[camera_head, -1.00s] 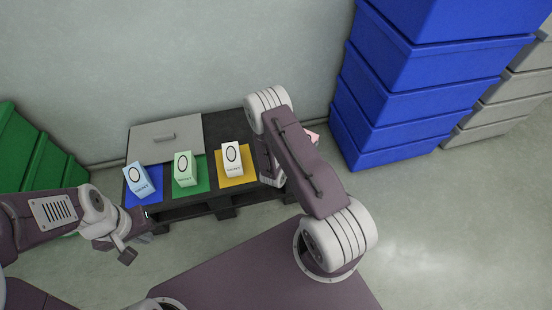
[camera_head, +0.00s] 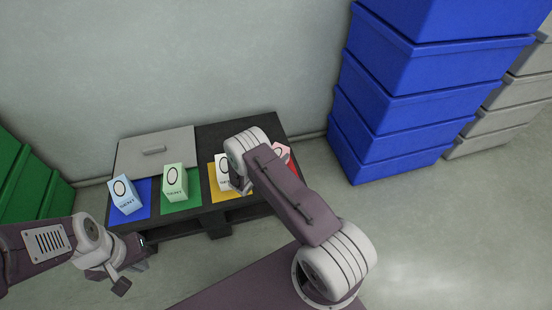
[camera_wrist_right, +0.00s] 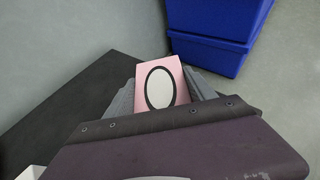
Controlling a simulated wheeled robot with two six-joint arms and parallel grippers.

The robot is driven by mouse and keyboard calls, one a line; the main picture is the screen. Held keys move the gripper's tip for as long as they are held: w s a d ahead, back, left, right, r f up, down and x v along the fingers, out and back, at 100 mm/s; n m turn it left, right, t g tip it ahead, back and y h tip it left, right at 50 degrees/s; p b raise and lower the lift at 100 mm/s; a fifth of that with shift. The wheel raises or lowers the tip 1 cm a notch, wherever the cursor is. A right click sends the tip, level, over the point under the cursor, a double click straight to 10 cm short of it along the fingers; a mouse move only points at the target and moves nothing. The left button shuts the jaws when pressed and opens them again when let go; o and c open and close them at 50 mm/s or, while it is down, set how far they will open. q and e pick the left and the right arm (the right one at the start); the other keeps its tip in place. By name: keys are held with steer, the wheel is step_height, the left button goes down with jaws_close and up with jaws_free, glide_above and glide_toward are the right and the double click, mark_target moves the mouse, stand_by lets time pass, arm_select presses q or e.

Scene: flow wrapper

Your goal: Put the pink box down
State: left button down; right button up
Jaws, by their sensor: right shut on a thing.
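The pink box (camera_wrist_right: 160,84), with a white oval ringed in black, sits between the fingers of my right gripper (camera_wrist_right: 163,92) in the right wrist view. The gripper is shut on it. In the head view only part of the pink box (camera_head: 281,151) shows behind my right arm, above a red patch (camera_head: 292,168) at the right end of the dark pallet. The right gripper is hidden there by the arm. I cannot tell whether the box touches the pallet. My left gripper (camera_head: 128,270) is at the lower left, clear of the boxes; its finger opening is unclear.
A light blue box (camera_head: 126,196), a green box (camera_head: 175,183) and a white box (camera_head: 222,172) stand on blue, green and yellow patches of the pallet (camera_head: 235,127). A grey lid-like panel (camera_head: 155,150) lies behind them. Stacked blue crates (camera_head: 390,110) stand to the right.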

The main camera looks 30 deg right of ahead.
steer(key=shift+f, duration=0.3)
steer(key=o, duration=1.5)
steer(key=shift+r, duration=0.1)
steer(key=shift+c, duration=0.2)
